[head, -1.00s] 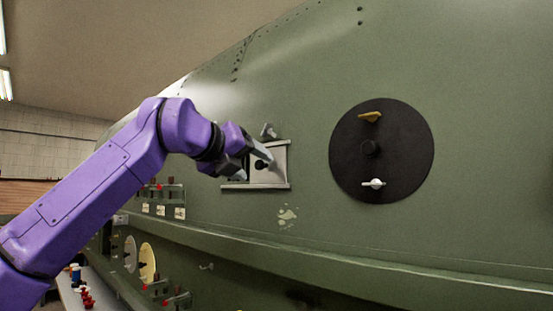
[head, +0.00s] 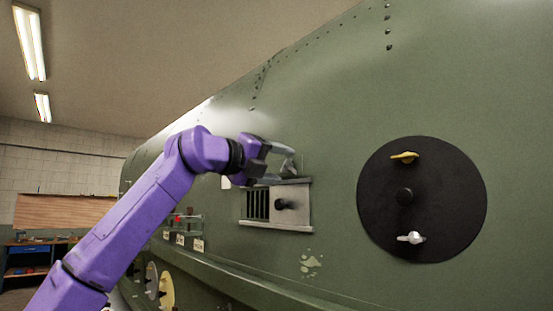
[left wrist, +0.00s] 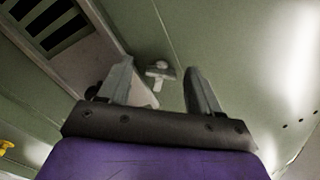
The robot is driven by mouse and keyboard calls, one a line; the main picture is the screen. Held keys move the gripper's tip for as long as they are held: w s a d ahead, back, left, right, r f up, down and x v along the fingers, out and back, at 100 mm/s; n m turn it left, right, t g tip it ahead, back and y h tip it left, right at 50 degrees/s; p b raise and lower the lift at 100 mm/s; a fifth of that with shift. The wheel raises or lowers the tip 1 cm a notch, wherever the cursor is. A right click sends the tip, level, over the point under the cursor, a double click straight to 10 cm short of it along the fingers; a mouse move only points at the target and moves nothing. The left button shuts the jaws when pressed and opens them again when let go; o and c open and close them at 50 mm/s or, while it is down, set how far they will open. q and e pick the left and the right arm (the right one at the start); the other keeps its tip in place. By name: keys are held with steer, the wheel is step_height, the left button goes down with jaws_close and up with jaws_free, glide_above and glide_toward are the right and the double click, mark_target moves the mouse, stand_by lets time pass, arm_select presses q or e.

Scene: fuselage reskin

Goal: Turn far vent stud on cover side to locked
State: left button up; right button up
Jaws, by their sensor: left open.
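The vent (head: 275,228) is a pale metal rectangle on the green fuselage, with dark slots at its left and a plain cover (head: 297,207) with a black knob at its right. A small grey winged stud (left wrist: 160,70) sits on the skin beside the vent frame in the left wrist view. In the head view my gripper mostly hides it. My left gripper (head: 291,162) is open above the vent's cover side. In the left wrist view its fingers (left wrist: 157,75) lie either side of the stud, with gaps and no visible contact. My right gripper is not in view.
A black round panel (head: 440,190) with a yellow stud (head: 404,156), a centre knob and a white stud (head: 411,237) is right of the vent. A ledge runs below. A workbench (head: 30,258) stands far left.

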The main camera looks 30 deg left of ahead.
arm_select(q)
steer(key=shift+s+d+r, duration=0.1)
steer(key=shift+s+r, duration=0.05)
steer(key=shift+s, duration=0.25)
steer(key=shift+c, duration=0.3)
steer(key=shift+w, duration=0.1)
steer(key=c, duration=0.6)
steer(key=shift+w, duration=0.1)
steer(key=c, duration=0.4)
steer(key=shift+m, duration=0.4)
steer(key=m, duration=0.4)
steer(key=shift+m, duration=0.3)
steer(key=m, duration=0.5)
steer(key=shift+m, duration=0.4)
